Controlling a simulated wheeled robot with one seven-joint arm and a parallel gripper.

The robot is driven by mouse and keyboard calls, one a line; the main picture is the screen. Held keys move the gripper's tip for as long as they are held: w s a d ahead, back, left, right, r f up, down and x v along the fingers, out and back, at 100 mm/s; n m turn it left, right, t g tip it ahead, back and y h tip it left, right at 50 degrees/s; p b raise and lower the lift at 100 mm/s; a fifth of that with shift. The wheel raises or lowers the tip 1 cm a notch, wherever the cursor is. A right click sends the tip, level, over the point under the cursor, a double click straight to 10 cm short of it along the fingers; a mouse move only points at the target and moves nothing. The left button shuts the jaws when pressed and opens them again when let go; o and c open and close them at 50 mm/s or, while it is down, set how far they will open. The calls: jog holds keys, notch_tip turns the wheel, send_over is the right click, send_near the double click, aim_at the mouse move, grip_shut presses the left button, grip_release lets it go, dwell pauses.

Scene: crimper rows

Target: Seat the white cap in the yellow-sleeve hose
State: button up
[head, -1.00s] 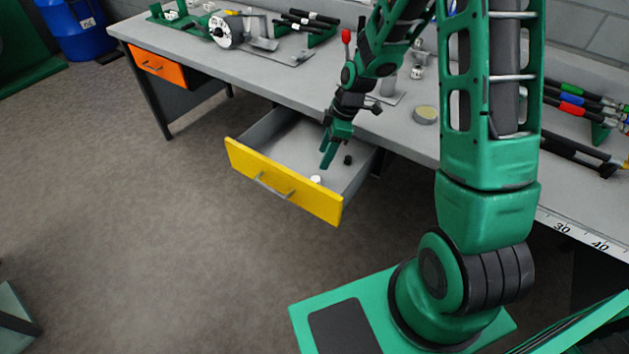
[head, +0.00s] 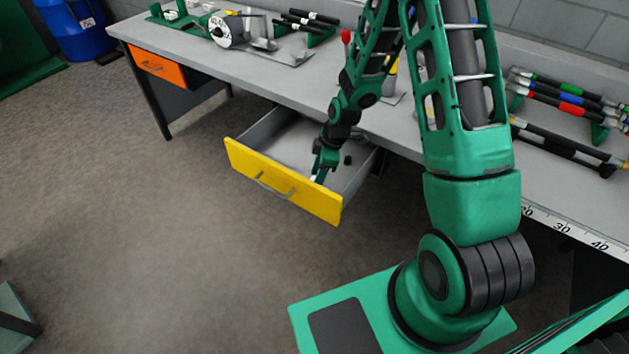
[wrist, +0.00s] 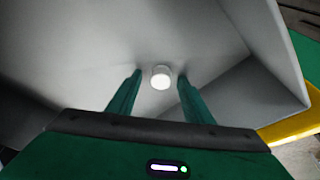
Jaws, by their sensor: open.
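The white cap (wrist: 161,77) lies on the floor of the open drawer. In the wrist view it shows between the tips of my two green fingers, with a gap on each side. In the head view only a small white bit of it shows by my fingers. My gripper (head: 320,170) is open and empty, reaching down into the drawer. I cannot make out the yellow-sleeve hose for certain; a yellow patch (head: 393,66) shows behind my arm on the bench, partly hidden.
The drawer has a yellow front (head: 285,185) and grey walls around my gripper. Hoses with green, blue and red sleeves (head: 571,108) lie on a bench rack at right. A crimper (head: 230,30) stands at back left.

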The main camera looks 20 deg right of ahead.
jog(key=shift+c, duration=0.3)
jog(key=c, duration=1)
jog(key=shift+c, duration=0.2)
